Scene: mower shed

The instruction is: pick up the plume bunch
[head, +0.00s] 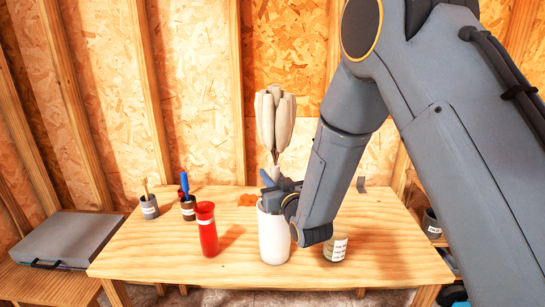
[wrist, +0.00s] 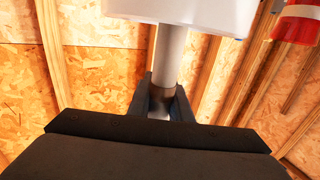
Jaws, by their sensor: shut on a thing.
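The plume bunch (head: 274,122) is a cream, bulb-shaped cluster standing upright on a pale stem in the head view. My gripper (head: 274,178) is shut on the stem below the plumes. In the wrist view my gripper (wrist: 163,95) has a finger on each side of the stem (wrist: 170,55). The white vase (head: 273,236) stands upright on the table directly under my gripper. It also shows at the top of the wrist view (wrist: 185,12), where the stem runs up to its rim. I cannot tell how far the stem's end is inside the vase.
A red cylinder (head: 207,230) stands just left of the vase. A labelled jar (head: 336,247) is close on the right, partly behind my arm. Two small pots, one grey (head: 149,207) and one dark (head: 188,208), hold tools at the left of the wooden table (head: 385,260).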

